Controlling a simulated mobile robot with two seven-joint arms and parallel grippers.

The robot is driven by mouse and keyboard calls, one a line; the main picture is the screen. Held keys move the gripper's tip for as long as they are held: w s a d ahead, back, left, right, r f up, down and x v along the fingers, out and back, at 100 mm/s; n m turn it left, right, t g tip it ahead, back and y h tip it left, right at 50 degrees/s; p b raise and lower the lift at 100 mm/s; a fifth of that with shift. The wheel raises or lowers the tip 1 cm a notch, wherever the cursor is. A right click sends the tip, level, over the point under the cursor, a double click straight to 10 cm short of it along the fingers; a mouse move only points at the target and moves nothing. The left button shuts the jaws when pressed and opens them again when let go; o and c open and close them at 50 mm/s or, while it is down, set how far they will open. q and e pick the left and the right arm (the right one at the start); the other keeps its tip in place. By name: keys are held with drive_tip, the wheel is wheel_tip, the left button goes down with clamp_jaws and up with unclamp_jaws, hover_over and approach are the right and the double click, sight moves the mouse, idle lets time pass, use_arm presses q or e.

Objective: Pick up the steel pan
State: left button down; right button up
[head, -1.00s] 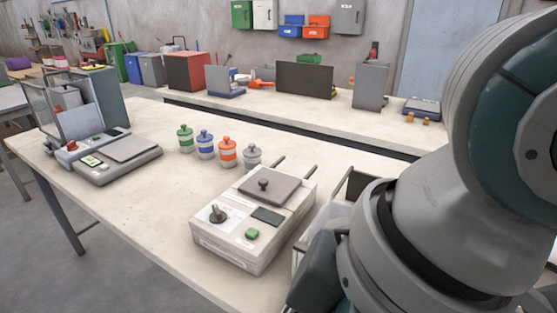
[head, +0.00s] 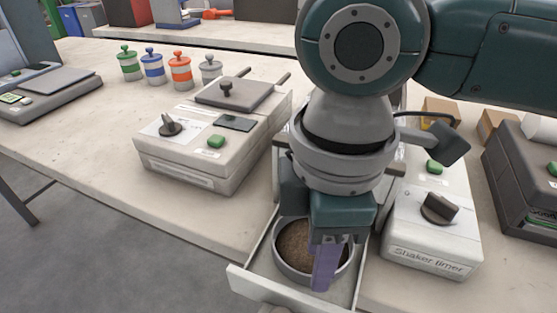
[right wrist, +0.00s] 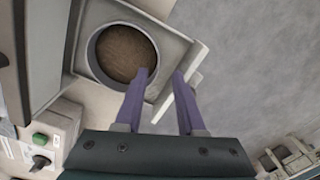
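The steel pan (head: 279,268) is a round grey pan filled with brown grains. It sits in an open pale drawer (head: 256,250) at the front edge of the bench, and it also shows in the right wrist view (right wrist: 95,72). My right gripper (head: 322,284) points down at the pan's near right side with purple fingers. In the right wrist view the right gripper (right wrist: 161,74) is open. One finger overlaps the pan's rim and the other lies outside it, over the drawer's edge. I cannot tell whether either finger touches the pan. My left gripper is out of view.
A white shaker timer box (head: 430,225) with a dark knob stands right of the drawer. A pale device (head: 190,160) with a knob and green button stands left. Several lidded jars (head: 181,72) stand behind it. The floor in front is clear.

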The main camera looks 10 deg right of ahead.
drive_tip(key=f, duration=0.4)
drive_tip(key=shift+w+d+b, duration=0.15)
drive_tip(key=shift+d+b, duration=0.1)
drive_tip(key=shift+b, duration=0.05)
clamp_jaws()
idle(1.1)
